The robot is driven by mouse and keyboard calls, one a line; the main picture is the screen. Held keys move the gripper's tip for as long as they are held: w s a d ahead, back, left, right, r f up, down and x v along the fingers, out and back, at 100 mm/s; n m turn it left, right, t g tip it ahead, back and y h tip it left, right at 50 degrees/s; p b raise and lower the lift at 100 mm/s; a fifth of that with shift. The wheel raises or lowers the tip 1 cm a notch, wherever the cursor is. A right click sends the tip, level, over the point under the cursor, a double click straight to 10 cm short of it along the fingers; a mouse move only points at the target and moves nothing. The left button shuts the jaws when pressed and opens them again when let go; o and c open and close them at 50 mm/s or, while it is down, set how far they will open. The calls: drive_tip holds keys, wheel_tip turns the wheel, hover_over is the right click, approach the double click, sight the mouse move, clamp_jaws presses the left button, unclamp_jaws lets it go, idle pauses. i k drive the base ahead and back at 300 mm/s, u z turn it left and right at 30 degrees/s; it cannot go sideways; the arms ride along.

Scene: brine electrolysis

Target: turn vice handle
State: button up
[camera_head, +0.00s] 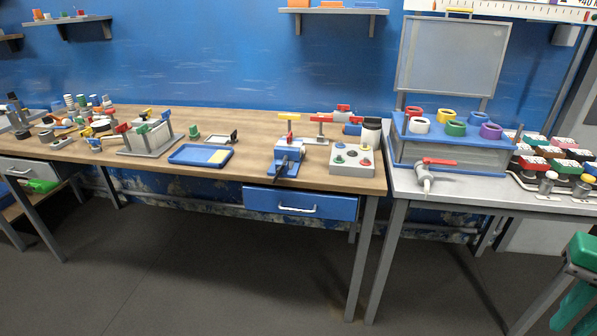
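What looks like the vice (288,153) stands near the front right edge of the wooden bench. My gripper is not in view, and nothing is seen touching the vice.
The wooden bench (225,183) has a closed blue drawer (300,203) below the vice. A grey button box (352,160) stands just right of the vice, and a blue tray (201,155) lies to the left. A metal table (460,194) adjoins on the right. The floor in front is clear.

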sight(279, 172)
drive_tip(key=z, duration=0.05)
drive_tip(key=i, duration=1)
drive_tip(key=u, duration=0.05)
